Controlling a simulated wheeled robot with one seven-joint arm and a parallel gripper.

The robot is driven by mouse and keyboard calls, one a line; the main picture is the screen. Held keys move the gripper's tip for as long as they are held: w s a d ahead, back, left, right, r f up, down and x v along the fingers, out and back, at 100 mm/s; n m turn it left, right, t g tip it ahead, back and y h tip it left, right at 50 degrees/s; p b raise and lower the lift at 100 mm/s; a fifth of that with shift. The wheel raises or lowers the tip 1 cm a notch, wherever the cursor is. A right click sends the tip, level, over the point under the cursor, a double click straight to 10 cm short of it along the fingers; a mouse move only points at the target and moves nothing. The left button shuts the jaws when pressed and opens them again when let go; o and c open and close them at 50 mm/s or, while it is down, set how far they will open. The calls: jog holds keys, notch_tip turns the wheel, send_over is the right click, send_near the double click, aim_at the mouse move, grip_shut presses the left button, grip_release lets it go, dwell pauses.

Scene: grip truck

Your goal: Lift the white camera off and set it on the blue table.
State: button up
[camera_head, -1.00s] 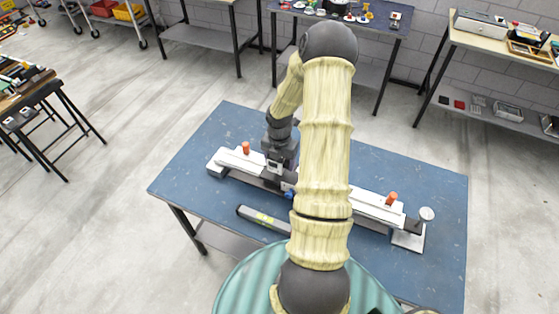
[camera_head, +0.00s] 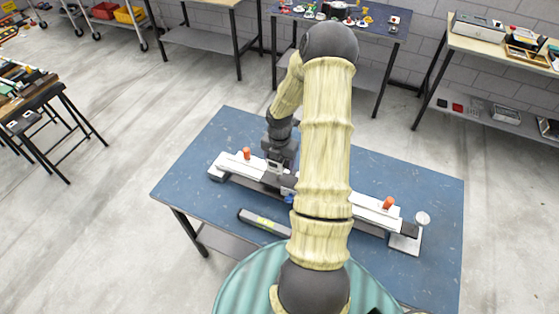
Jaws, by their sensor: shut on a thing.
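A long rail assembly (camera_head: 371,213) with white top plates and orange knobs lies across the blue table (camera_head: 400,168). My gripper (camera_head: 277,168) is low over the rail's left half, with the wrist above it. It is shut on a small pale body at the rail, which looks like the white camera (camera_head: 274,166). My gripper and arm hide most of this body. I cannot tell whether it is clear of the rail. My forearm covers the rail's middle.
A dark bar with yellow-green marks (camera_head: 262,222) lies in front of the rail. A white plate with a round disc (camera_head: 406,242) is at the rail's right end. The table is bare behind the rail, left and right. Other workbenches stand apart.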

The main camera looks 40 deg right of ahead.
jog(key=shift+r, duration=0.4)
notch_tip(320, 180, up, 13)
jog(key=p, duration=1.3)
jog(key=shift+r, duration=0.15)
dwell(1.2)
jog(key=w+a+f+m+b, duration=0.3)
jog(key=a+f+m+b, duration=1.3)
jog(key=a+f+m, duration=0.6)
jog(key=shift+m, duration=1)
jog(key=shift+a, duration=0.15)
